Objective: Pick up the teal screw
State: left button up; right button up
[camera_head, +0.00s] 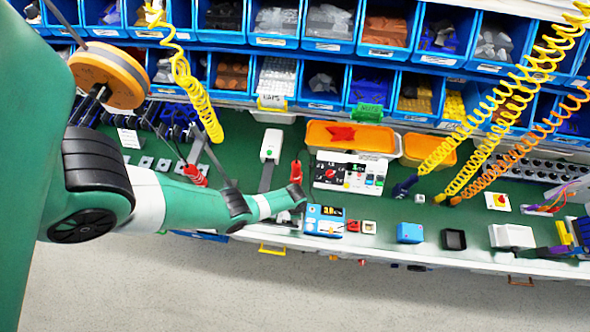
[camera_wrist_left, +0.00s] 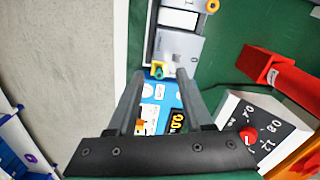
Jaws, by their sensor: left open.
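A small teal piece that looks like the teal screw (camera_wrist_left: 156,73), with yellow at it, shows in the left wrist view at the end of a grey block (camera_wrist_left: 177,50). My left gripper (camera_wrist_left: 157,80) is open, with one finger on each side of the screw in that view. Whether the fingers are at its height I cannot tell. In the head view my left gripper (camera_head: 299,199) is over the bench by the blue meter, and I cannot make out the screw there. My right gripper is not in view.
The blue meter (camera_head: 325,221) with a display stands just right of the gripper. A white panel with a red knob (camera_head: 350,172) is behind it. A red hanging tool (camera_wrist_left: 275,75) is close on the right in the wrist view. Orange trays (camera_head: 378,139) stand behind.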

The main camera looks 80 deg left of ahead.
pick_arm(q)
jog(key=shift+f, duration=0.85)
jog(key=shift+w+r, duration=0.1)
jog(key=shift+r, duration=0.1)
jog(key=shift+c, duration=0.3)
grip_shut()
jog(key=shift+d+r, duration=0.1)
